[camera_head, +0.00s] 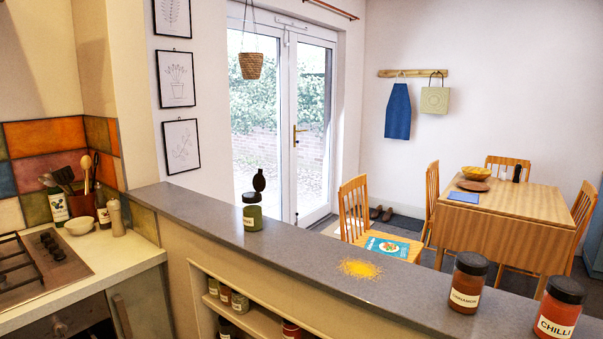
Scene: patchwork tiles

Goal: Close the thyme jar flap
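A green jar (253,218) with a black lid stands upright on the grey counter ledge (310,258), left of the middle in the head view. Its small white label is too small to read surely, but its green contents fit the thyme jar. A dark rounded flap (259,180) stands raised above the lid, so the jar looks open. Neither of my grippers shows in the head view.
A yellow powder spill (360,268) lies on the ledge. A cinnamon jar (467,283) and a chilli jar (559,309) stand at its right end. A book (388,246) is behind the spill. The ledge around the green jar is clear.

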